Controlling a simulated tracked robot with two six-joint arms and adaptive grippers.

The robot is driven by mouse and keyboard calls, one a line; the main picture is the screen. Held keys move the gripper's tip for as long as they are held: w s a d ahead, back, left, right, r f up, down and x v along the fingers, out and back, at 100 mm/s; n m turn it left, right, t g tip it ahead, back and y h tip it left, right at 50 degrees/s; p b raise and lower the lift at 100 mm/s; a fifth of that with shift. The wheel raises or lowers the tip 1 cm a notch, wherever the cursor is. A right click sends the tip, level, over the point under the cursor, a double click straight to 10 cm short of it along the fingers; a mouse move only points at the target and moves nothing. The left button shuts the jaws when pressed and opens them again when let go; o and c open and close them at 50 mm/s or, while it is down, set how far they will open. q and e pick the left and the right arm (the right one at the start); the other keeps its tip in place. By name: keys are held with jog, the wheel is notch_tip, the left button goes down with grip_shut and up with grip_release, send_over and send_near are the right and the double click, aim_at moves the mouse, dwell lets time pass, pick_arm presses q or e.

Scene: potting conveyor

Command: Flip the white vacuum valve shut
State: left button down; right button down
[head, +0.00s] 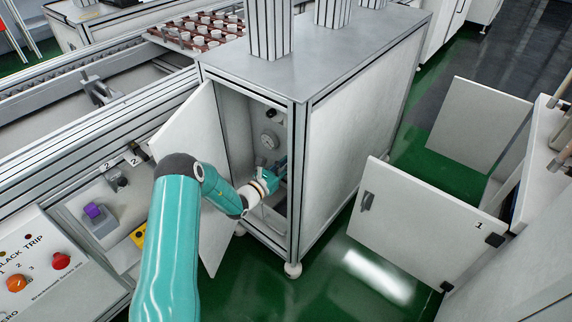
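My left gripper (277,168) reaches through the open door into the grey cabinet (355,110) below the machine top. Its fingers are small and partly hidden by the wrist, so I cannot tell if they are open or shut. A round pale gauge (269,139) is on the cabinet's inner back wall, just above the gripper. Small pale fittings (260,162) show beside the fingers. I cannot clearly make out the white vacuum valve or its lever position among them. My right gripper is not in view.
Another open door, marked 1 (420,225), stands at the right. A panel with orange and red buttons (38,270) is at lower left. Green floor (340,285) is clear in front.

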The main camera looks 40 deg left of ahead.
pick_arm(q)
jog(key=shift+a, duration=0.1)
jog(key=a+f+n+b, duration=0.3)
jog(key=a+f+n, duration=0.1)
jog(key=n, duration=1.4)
jog(key=shift+a+f+b, duration=0.2)
jog(key=shift+b, duration=0.2)
jog(key=shift+w, duration=0.1)
jog(key=c, duration=1.1)
grip_release()
jog(key=shift+f, duration=0.1)
jog(key=shift+c, duration=0.2)
jog(key=shift+d, duration=0.1)
